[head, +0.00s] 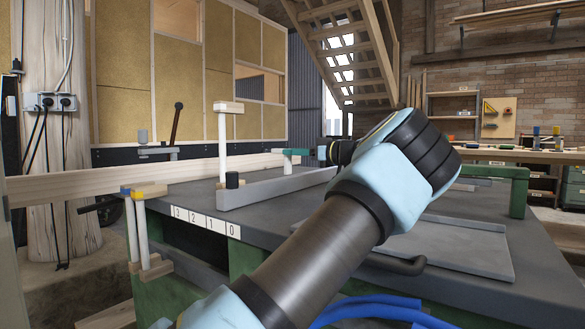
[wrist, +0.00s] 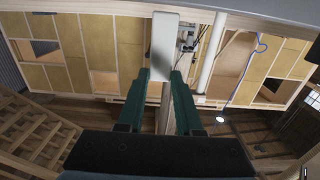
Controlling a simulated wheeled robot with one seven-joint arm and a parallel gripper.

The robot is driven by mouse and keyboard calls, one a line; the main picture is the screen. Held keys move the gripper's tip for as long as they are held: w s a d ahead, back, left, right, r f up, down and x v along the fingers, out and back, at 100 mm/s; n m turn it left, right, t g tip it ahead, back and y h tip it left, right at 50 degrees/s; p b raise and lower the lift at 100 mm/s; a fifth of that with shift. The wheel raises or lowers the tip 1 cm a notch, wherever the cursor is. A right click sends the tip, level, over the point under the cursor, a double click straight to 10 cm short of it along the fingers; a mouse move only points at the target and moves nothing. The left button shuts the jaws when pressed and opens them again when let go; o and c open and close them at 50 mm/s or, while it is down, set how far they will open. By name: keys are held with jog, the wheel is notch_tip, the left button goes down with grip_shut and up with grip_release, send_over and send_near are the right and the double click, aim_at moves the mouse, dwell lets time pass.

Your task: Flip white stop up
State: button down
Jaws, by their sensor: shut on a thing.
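My gripper (head: 290,152) reaches left over the dark grey machine table (head: 270,214), its teal fingers sideways above the far part of the tabletop. In the wrist view the two fingers (wrist: 163,78) are closed around a white stop (wrist: 163,45), a flat white piece between the fingertips. In the head view only a small pale part of it (head: 288,163) shows below the fingers; the rest is hidden. I cannot tell its exact tilt. A second white post (head: 222,145) with a pale wooden top block stands upright to the left, apart from my gripper.
A grey fence bar (head: 270,188) lies on the tabletop beside a small black knob (head: 232,180). A green bracket (head: 519,190) is at right.

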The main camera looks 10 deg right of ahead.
jog(key=shift+s+d+t+b, duration=0.2)
jog(key=shift+t+b, duration=0.1)
jog(key=shift+b, duration=0.45)
jog(key=c, duration=0.6)
grip_release()
jog(key=shift+f, duration=0.1)
jog(key=shift+o, duration=0.2)
notch_tip(320, 180, up, 10)
jog(key=p, duration=0.2)
